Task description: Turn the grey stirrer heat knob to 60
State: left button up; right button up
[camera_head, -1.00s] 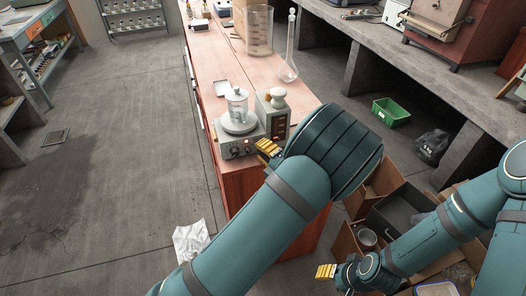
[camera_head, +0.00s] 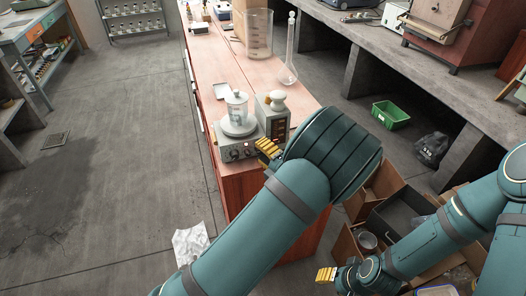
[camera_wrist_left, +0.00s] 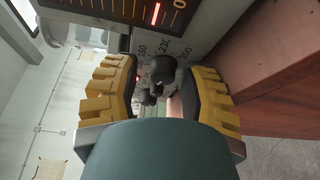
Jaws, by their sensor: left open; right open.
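My left gripper (camera_head: 267,149) is at the stirrer's right front corner. In the left wrist view my left gripper (camera_wrist_left: 158,92) is open, with its yellow fingers on both sides of a dark knob (camera_wrist_left: 163,68). Printed numbers surround this knob; its pointer and any finger contact are unclear. My right gripper (camera_head: 326,273) is open and empty, low over the floor, away from the bench.
A grey device (camera_head: 275,120) with a white rounded top stands right behind the stirrer. A large clear cylinder (camera_head: 258,35) and a glass flask (camera_head: 289,60) stand further back. Open boxes (camera_head: 402,215) lie on the floor right of the bench. The aisle on the left is mostly clear.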

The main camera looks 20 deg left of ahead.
pick_arm(q)
jog(key=shift+s+f, duration=0.15)
jog(key=shift+f, duration=0.2)
jog(key=shift+s+d, duration=0.25)
jog(key=shift+d, duration=0.2)
jog(key=v, duration=0.7)
jog(key=shift+r, duration=0.25)
jog(key=shift+w, duration=0.15)
jog(key=shift+d, duration=0.1)
